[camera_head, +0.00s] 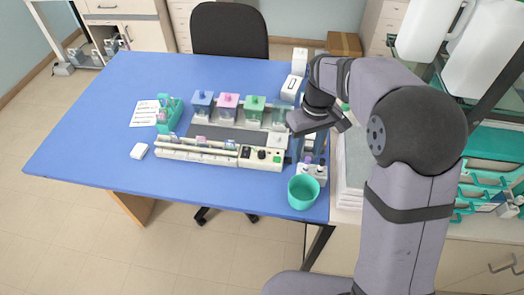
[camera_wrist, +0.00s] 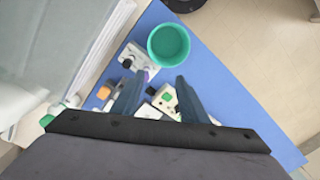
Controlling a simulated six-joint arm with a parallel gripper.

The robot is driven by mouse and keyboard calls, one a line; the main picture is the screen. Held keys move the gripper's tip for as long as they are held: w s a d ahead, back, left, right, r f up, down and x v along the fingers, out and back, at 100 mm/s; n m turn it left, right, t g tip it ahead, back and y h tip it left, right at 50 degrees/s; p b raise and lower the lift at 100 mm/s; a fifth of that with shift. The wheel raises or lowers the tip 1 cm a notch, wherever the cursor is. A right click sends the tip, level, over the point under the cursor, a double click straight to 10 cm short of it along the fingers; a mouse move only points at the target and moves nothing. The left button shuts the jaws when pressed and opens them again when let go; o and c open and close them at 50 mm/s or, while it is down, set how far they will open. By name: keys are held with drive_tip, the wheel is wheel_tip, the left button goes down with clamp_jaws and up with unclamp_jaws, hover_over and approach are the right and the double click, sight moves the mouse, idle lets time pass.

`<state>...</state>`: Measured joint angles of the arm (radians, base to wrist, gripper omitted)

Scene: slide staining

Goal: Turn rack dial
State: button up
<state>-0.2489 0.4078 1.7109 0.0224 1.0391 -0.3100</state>
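The long white staining unit (camera_head: 205,154) stands on the blue table. Its control panel (camera_head: 266,157), at the right end, carries dark round dials (camera_head: 262,154) and a green button (camera_head: 277,157). I cannot tell for sure which one is the rack dial. My gripper shows in the wrist view (camera_wrist: 159,76), with its two dark fingers spread apart and nothing gripped. It hangs above and to the right of the panel in the head view. In the wrist view, part of the panel with its green button (camera_wrist: 168,97) shows between the fingers.
A teal cup (camera_head: 303,193) stands at the table's front right, near a small white device with knobs (camera_head: 312,173). Several colored staining jars (camera_head: 228,104) stand behind the unit. A teal rack (camera_head: 169,114) is at its left. The table's left side is clear.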

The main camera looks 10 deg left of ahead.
sight(262, 152)
drive_tip(key=w+a+f+n, duration=0.1)
drive_tip(key=w+a, duration=0.1)
drive_tip(key=a, duration=0.2)
drive_tip(key=w+a+f+n+b, duration=0.1)
drive_tip(key=w+a+n, duration=0.1)
drive_tip(key=a, duration=0.2)
drive_tip(key=w+a+f+n, duration=0.1)
drive_tip(key=w+a, duration=0.2)
drive_tip(key=a, duration=0.1)
drive_tip(key=shift+a+f+n+b, duration=0.1)
drive_tip(key=shift+f+n+b, duration=0.05)
drive_tip(key=shift+n+b, duration=0.2)
drive_tip(key=shift+w+a+f, duration=0.1)
drive_tip(key=shift+a, duration=0.4)
drive_tip(key=shift+f+p, duration=1.35)
drive_tip(key=shift+f, duration=2.3)
clamp_jaws()
